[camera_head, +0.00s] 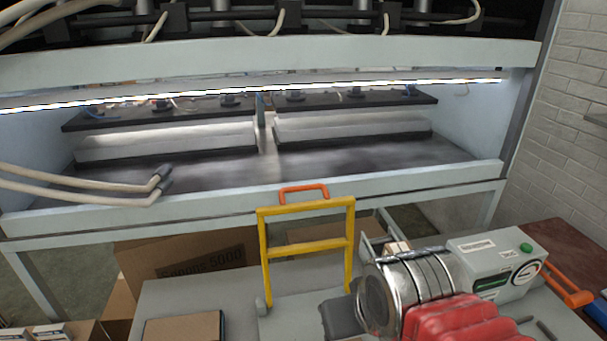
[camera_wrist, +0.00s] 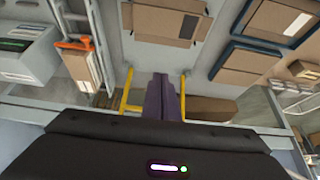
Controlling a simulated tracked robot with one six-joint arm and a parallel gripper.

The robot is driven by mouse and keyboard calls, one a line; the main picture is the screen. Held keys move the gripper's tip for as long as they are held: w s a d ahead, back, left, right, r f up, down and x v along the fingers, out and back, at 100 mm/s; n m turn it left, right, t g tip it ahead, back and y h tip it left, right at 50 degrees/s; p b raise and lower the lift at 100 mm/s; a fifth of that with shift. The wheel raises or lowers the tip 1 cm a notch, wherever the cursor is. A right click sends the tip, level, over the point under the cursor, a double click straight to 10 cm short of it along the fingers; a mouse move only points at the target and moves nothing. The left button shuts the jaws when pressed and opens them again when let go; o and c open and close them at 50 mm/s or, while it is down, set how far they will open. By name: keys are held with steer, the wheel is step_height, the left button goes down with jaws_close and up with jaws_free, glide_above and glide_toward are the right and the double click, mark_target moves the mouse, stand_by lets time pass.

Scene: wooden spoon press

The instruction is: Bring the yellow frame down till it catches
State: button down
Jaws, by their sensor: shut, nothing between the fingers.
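The yellow frame (camera_head: 307,245) stands upright, with two legs, a top bar and a middle crossbar. An orange loop handle (camera_head: 304,193) sits at its top. The legs' lower ends meet the grey bench. In the wrist view, parts of the yellow frame (camera_wrist: 127,90) show on both sides of my gripper (camera_wrist: 163,97). My gripper's dark fingers are together and empty, and they cover the middle of the frame in that view. I cannot tell whether they touch it. A catch for the frame cannot be made out. I cannot make out my gripper in the head view.
A grey machine box with a green button (camera_head: 525,247) stands to the right of the frame. A cardboard box (camera_head: 183,328) lies at the front left. A large lit press cabinet (camera_head: 250,205) spans the back. Bare bench shows left of the frame.

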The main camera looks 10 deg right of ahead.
steer(key=w+r, duration=1.3)
steer(key=w, duration=0.4)
steer(key=w+d+r, duration=0.1)
steer(key=w, duration=0.8)
steer(key=w+r+g, duration=0.1)
steer(key=w+r, duration=0.1)
steer(key=w, duration=0.8)
steer(key=shift+w+d+r, duration=0.2)
steer(key=shift+d+r, duration=0.05)
steer(key=shift+d, duration=0.15)
steer(key=shift+f, duration=0.1)
step_height(320, 180, down, 9)
steer(key=shift+f, duration=0.15)
